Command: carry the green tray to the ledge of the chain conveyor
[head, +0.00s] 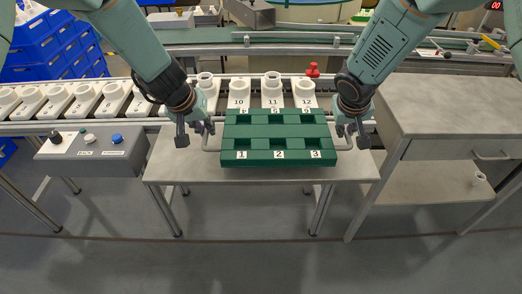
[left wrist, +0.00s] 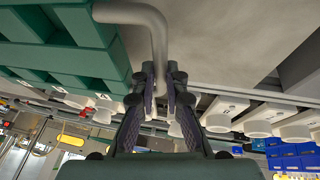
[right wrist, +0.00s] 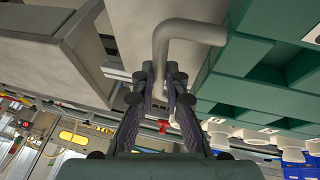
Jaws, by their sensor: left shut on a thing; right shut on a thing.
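The green tray (head: 278,160) has numbered compartments and a grey bar handle on each side. It is at the middle of the head view, over the grey ledge in front of the chain conveyor (head: 130,110); I cannot tell whether it touches the ledge. My left gripper (head: 203,130) is shut on the tray's left handle (left wrist: 150,22), which also fills the top of the left wrist view. My right gripper (head: 346,130) is shut on the right handle (right wrist: 180,32). The compartments I can see look empty.
White numbered holders (head: 272,90) line the conveyor behind the tray, with a red piece (head: 313,70) among them. A control box with buttons (head: 92,148) is at the left. A grey workbench with a drawer (head: 450,110) stands close on the right. Blue bins (head: 50,45) are at the back left.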

